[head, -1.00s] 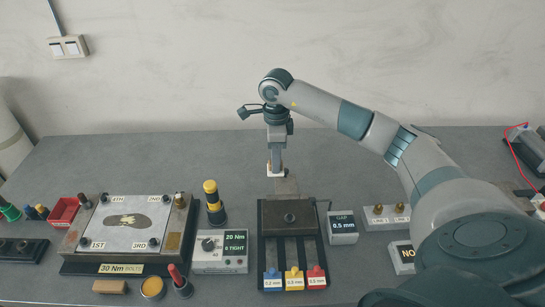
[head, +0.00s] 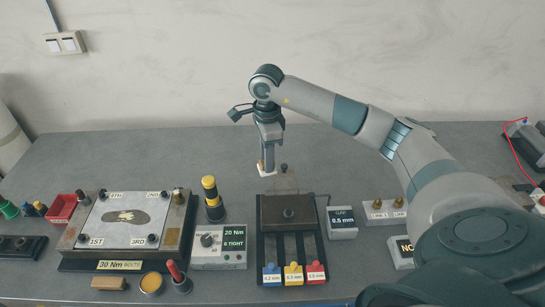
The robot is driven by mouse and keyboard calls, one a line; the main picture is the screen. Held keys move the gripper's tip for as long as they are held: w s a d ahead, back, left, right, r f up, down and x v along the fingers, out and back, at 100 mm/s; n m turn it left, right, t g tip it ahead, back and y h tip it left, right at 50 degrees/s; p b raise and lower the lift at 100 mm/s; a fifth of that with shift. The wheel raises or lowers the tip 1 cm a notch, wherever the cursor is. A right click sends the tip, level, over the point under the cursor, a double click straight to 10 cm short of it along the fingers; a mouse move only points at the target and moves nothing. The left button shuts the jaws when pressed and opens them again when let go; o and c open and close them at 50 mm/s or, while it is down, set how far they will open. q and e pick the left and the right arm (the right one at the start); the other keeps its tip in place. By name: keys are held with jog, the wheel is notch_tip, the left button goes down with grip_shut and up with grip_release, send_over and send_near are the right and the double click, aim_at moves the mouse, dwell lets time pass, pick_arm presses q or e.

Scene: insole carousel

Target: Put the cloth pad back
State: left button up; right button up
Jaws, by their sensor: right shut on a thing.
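My right gripper (head: 267,165) points down at the back of the bench, just behind and left of the brown block fixture. It is shut on a small white pad (head: 265,172), which looks like the cloth pad. The pad is at the fingertips, low over or touching the grey bench top; I cannot tell which. The fingers hide part of it. My left gripper is not in view.
A yellow-black tool (head: 212,200) stands to the left.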

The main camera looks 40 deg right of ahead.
jog(key=s+a+f+n+b, duration=0.1)
jog(key=s+a+n+b, duration=0.2)
jog(key=s+a+n, duration=0.3)
jog(key=s+a+f+n+b, duration=0.1)
jog(key=s+a+n+b, duration=0.2)
jog(key=s+a+n, duration=0.4)
jog(key=a+n, duration=0.4)
jog(key=n, duration=0.5)
jog(key=shift+a, duration=0.4)
jog(key=shift+d, duration=0.1)
